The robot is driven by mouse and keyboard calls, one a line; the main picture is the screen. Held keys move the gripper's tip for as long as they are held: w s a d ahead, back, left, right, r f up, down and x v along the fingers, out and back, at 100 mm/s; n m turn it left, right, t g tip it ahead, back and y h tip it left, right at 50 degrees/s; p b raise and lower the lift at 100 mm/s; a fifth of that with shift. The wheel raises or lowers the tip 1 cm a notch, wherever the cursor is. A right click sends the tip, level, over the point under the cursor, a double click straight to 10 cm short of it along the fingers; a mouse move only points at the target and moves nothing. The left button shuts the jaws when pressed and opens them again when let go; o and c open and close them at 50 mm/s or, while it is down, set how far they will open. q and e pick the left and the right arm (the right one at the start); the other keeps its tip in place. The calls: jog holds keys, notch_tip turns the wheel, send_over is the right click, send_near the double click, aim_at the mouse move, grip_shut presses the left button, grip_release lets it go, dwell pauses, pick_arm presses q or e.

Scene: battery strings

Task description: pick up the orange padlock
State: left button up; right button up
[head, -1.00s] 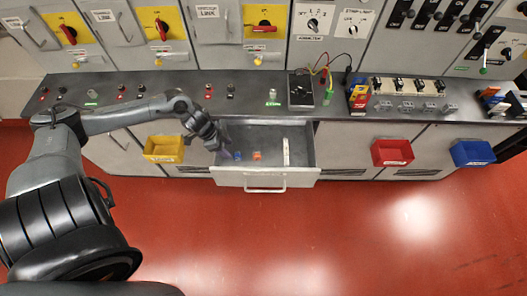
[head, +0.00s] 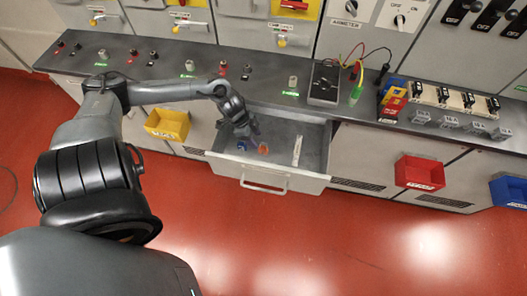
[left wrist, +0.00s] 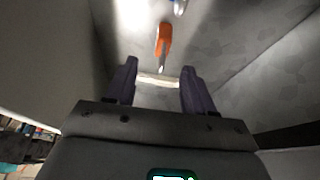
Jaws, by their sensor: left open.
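The orange padlock (head: 263,149) lies in the open drawer, between a blue padlock (head: 242,146) and a white strip (head: 297,150). My left gripper (head: 250,130) is at the back left of the drawer, just above and behind the orange padlock. In the left wrist view the orange padlock (left wrist: 164,38) lies beyond the open, empty fingers (left wrist: 158,72), roughly in line with the gap between them, its metal shackle toward me. A bit of blue (left wrist: 179,6) shows at the top edge of that view. My right gripper is not in view.
The grey drawer (head: 265,178) has raised walls around the padlocks. A yellow bin (head: 167,124) hangs left of it; red (head: 420,172) and blue (head: 509,190) bins hang to the right. A meter with leads (head: 323,84) stands on the counter behind.

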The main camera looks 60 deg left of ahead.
aim_at(263, 148)
pick_arm(q)
jog(key=b+x, duration=0.1)
jog(key=x, duration=0.3)
jog(key=b+x, duration=0.1)
jog(key=x, duration=0.1)
jog(key=b+x, duration=0.1)
jog(key=x, duration=0.1)
jog(key=shift+w+a+f, duration=0.1)
jog(key=shift+w+a, duration=0.05)
jog(key=shift+a, duration=0.05)
jog(key=shift+w+d+f, duration=0.15)
jog(key=shift+f, duration=0.35)
jog(key=c, duration=0.9)
grip_shut()
jog(key=shift+r, duration=0.15)
